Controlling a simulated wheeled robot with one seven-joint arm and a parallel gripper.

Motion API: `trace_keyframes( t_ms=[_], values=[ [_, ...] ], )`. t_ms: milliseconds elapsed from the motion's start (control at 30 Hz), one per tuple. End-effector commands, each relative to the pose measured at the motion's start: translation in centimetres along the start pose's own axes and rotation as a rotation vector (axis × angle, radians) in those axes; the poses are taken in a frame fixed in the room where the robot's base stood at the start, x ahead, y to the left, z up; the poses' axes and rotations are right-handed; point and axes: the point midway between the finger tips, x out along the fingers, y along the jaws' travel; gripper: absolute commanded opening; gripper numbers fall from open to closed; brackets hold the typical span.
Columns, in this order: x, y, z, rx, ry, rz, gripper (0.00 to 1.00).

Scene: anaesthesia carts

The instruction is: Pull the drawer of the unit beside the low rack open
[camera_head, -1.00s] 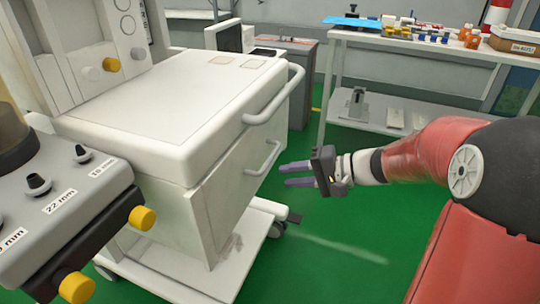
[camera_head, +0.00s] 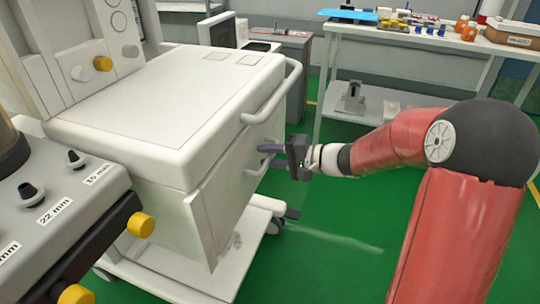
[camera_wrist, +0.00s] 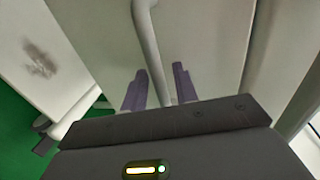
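The white cart unit (camera_head: 165,100) stands at centre left, with a drawer front (camera_head: 222,188) on its right-hand face. I see no firm grip on the bar.
A white rack (camera_head: 345,33) with bottles and boxes on top and a lower shelf stands at back right. A larger push rail (camera_head: 270,108) runs above the drawer. A grey panel with yellow knobs (camera_head: 140,225) is at front left. Green floor is clear below my arm.

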Motion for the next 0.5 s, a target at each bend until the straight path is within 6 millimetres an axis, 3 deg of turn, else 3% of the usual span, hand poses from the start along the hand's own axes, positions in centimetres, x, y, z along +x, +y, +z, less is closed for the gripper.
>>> trace_keyframes(
  t_ms=[100, 300, 500],
  values=[
    [-0.01, 0.00, 0.01, 0.000, 0.000, 0.000, 0.27],
    [-0.03, 0.01, 0.01, 0.000, 0.000, 0.001, 0.00],
    [-0.04, 0.02, 0.02, 0.000, 0.000, 0.001, 0.00]
  ],
)
